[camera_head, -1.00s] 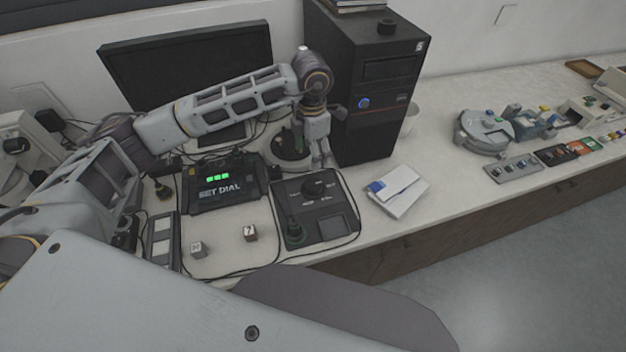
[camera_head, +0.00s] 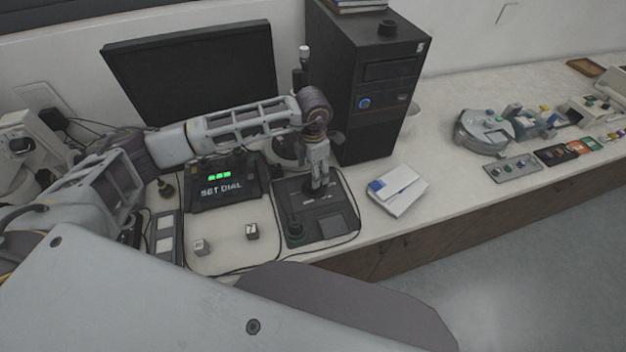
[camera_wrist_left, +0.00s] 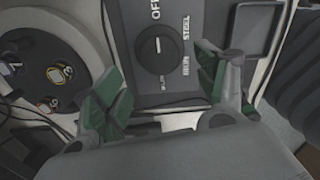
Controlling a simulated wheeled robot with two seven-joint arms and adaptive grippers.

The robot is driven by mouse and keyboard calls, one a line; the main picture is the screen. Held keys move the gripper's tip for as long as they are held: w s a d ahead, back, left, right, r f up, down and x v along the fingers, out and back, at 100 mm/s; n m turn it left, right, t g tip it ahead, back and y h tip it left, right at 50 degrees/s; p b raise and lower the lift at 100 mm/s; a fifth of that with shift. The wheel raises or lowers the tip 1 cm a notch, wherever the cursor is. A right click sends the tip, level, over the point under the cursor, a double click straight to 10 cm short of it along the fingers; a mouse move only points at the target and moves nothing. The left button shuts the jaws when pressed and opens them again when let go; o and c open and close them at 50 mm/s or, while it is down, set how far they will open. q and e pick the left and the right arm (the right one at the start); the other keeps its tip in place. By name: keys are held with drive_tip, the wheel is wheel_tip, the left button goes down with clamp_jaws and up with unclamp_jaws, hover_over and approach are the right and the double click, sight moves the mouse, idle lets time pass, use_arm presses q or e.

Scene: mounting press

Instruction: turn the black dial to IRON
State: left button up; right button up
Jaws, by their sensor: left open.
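The black dial (camera_wrist_left: 156,55) sits on a dark panel (camera_head: 333,227) in front of the computer tower. In the left wrist view its white mark points up toward OFF. STEEL and a second, blurred label stand to its right, and another small label is below it. My left gripper (camera_head: 320,184) is over the panel and hides most of the dial in the head view. In the left wrist view the open, green-padded fingers of my left gripper (camera_wrist_left: 162,100) are on either side below the dial, apart from it. My right gripper is not in view.
A display box (camera_head: 222,185) reads SET DIAL with green lights. The black tower (camera_head: 365,90) stands close behind the gripper. A white box (camera_head: 397,191) lies right of the panel.

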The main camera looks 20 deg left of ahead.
sight(308, 182)
use_arm(q)
drive_tip(key=shift+f+p, duration=0.35)
drive_tip(key=shift+f, duration=2.6)
drive_tip(key=shift+c, duration=0.3)
drive_tip(key=c, duration=1)
